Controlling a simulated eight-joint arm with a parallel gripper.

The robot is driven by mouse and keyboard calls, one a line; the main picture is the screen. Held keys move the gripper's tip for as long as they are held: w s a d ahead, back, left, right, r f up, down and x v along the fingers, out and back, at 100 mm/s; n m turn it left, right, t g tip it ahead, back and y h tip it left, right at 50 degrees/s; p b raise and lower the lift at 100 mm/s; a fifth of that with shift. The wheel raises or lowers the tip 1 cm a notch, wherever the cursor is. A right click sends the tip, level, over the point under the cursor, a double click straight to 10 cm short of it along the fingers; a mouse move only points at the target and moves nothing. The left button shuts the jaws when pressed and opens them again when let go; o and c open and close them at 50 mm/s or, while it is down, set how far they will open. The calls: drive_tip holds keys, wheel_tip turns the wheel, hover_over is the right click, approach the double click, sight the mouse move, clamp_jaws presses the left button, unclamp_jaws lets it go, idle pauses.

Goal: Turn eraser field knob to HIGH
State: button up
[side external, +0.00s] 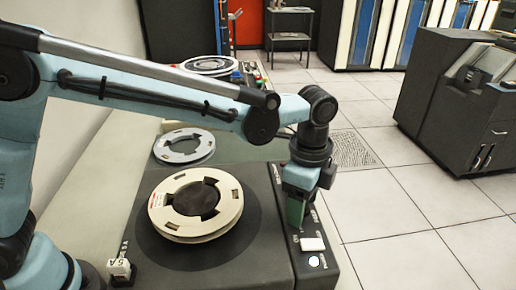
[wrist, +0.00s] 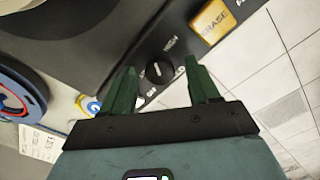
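The eraser field knob (wrist: 159,72) is a small round black knob on the dark panel in the wrist view. It has a short pale mark, and the word HIGH is printed above and right of it. Lettering below it is partly covered by a finger. My gripper (wrist: 160,65) is open, with one green finger on each side of the knob in the picture. I cannot tell whether either finger touches it. In the side view, my gripper (side external: 297,212) points down at the panel strip and hides the knob.
A yellow ERASE button (wrist: 212,20) is close to the right finger. The eraser unit (side external: 270,255) carries a cream tape reel (side external: 230,205). A grey-blue reel (side external: 171,153) lies behind it. Open tiled floor (side external: 400,255) is to the right.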

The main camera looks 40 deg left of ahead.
wheel_tip(320, 180, up, 12)
idle(0.9)
drive_tip(key=shift+r, duration=0.1)
drive_tip(key=s+a+f+n+t, duration=0.1)
drive_tip(key=s+a+n, duration=0.1)
drive_tip(key=a+n, duration=0.2)
drive_tip(key=s+a+f+n+t, duration=0.1)
drive_tip(key=a+n, duration=0.3)
drive_tip(key=a, duration=0.5)
drive_tip(key=s+a+f+n+t, duration=0.1)
drive_tip(key=s+a+n+t, duration=0.2)
drive_tip(key=a, duration=0.3)
drive_tip(key=shift+s+a+f+n+h, duration=0.3)
drive_tip(key=shift+s+a+n+h, duration=0.1)
drive_tip(key=shift+n, duration=0.3)
drive_tip(key=s+a+f+n+t, duration=0.1)
drive_tip(key=a+f+n, duration=0.1)
drive_tip(key=s+a+f+n+t, duration=0.1)
drive_tip(key=s+a+f+n, duration=0.1)
drive_tip(key=shift+s+a+f+y, duration=0.1)
drive_tip(key=shift+s+a+y, duration=0.15)
drive_tip(key=shift+y, duration=0.15)
